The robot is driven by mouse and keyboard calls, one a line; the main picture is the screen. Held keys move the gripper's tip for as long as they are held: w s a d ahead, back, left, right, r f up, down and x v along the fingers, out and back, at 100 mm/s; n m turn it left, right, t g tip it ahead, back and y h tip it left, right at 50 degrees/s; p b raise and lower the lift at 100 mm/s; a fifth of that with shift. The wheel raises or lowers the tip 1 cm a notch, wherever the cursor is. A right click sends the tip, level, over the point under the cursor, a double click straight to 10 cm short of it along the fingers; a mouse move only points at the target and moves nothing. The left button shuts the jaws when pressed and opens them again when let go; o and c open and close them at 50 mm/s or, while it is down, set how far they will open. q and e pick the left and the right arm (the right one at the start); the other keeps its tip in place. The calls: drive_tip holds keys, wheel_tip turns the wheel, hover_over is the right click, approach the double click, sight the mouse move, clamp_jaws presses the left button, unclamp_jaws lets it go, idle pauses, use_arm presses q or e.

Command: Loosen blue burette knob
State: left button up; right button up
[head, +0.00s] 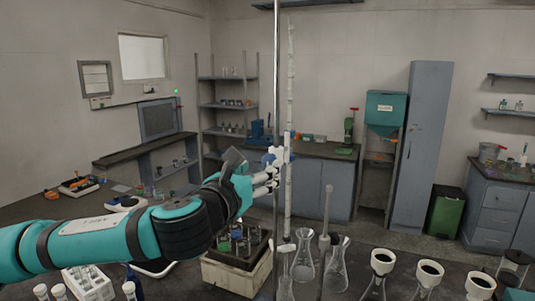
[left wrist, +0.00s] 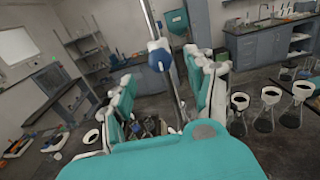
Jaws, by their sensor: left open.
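The blue burette knob (left wrist: 158,56) shows in the left wrist view between and beyond my left gripper's two fingers. In the head view, a small blue part (head: 290,160) shows at the clamp beside the fingers, partly hidden by them. The pale, upright burette (head: 291,90) stands just right of the thin metal rod (head: 277,80). My left gripper (head: 270,175) is open at the rod; its spread fingers (left wrist: 163,88) have the rod and knob in the gap. I cannot tell whether a finger touches the knob. My right gripper is out of view.
Several flasks (head: 337,265) and dark-filled funnels (head: 428,275) crowd the near bench right of the rod. A box of bottles (head: 232,275) stands below my left gripper, and a white rack (head: 90,283) is at lower left. Air around the upper burette is clear.

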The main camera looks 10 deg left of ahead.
sight(268, 163)
use_arm(q)
drive_tip(key=w, duration=0.2)
drive_tip(key=w+p, duration=0.1)
drive_tip(key=w, duration=0.1)
drive_tip(key=shift+d+r, duration=0.1)
drive_tip(key=shift+d, duration=0.3)
drive_tip(key=shift+w+d, duration=0.1)
drive_tip(key=shift+w, duration=0.5)
clamp_jaws()
